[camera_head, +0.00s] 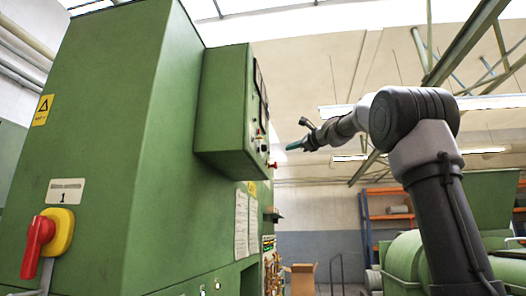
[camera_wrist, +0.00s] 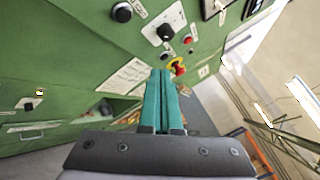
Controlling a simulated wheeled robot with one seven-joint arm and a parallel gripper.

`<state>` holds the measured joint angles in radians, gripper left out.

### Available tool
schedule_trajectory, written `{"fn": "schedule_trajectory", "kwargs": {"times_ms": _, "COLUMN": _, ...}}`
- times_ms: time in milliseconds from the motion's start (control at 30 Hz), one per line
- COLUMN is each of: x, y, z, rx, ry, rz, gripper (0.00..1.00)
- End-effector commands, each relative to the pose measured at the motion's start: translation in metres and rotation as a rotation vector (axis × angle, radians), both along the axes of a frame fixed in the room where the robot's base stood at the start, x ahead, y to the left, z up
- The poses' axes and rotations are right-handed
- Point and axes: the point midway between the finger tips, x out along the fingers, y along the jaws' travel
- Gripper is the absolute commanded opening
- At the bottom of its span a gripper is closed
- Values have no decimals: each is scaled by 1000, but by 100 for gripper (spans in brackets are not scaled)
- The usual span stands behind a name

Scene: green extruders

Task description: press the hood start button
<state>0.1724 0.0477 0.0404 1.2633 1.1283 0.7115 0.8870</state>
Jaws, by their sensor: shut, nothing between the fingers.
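My gripper (camera_head: 291,146) is shut and empty, held in the air to the right of the green control box. In the wrist view its teal fingers (camera_wrist: 160,75) lie together, pointing toward the control panel (camera_wrist: 205,55). The panel carries a black knob on a white plate (camera_wrist: 166,31), another black knob (camera_wrist: 121,12), small buttons including a dark red one (camera_wrist: 187,40), and a red emergency stop on a yellow ring (camera_wrist: 177,66). The labels are too small to read, so I cannot tell which control is the hood start button. No contact with the panel shows.
The green cabinet (camera_head: 125,140) fills the left of the head view, with a red rotary switch (camera_head: 37,243) on a yellow base. The control box (camera_head: 222,105) juts out from it. Orange shelving (camera_head: 366,225) and a cardboard box (camera_head: 303,278) stand farther back.

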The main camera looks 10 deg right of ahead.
Motion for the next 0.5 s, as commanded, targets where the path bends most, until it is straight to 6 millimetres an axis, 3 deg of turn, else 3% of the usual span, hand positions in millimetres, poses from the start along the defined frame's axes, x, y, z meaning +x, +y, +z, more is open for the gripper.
{"fn": "schedule_trajectory", "kwargs": {"times_ms": 500, "x": 4, "y": 9, "z": 0, "rx": 3, "ry": 0, "rz": 2, "gripper": 0}}
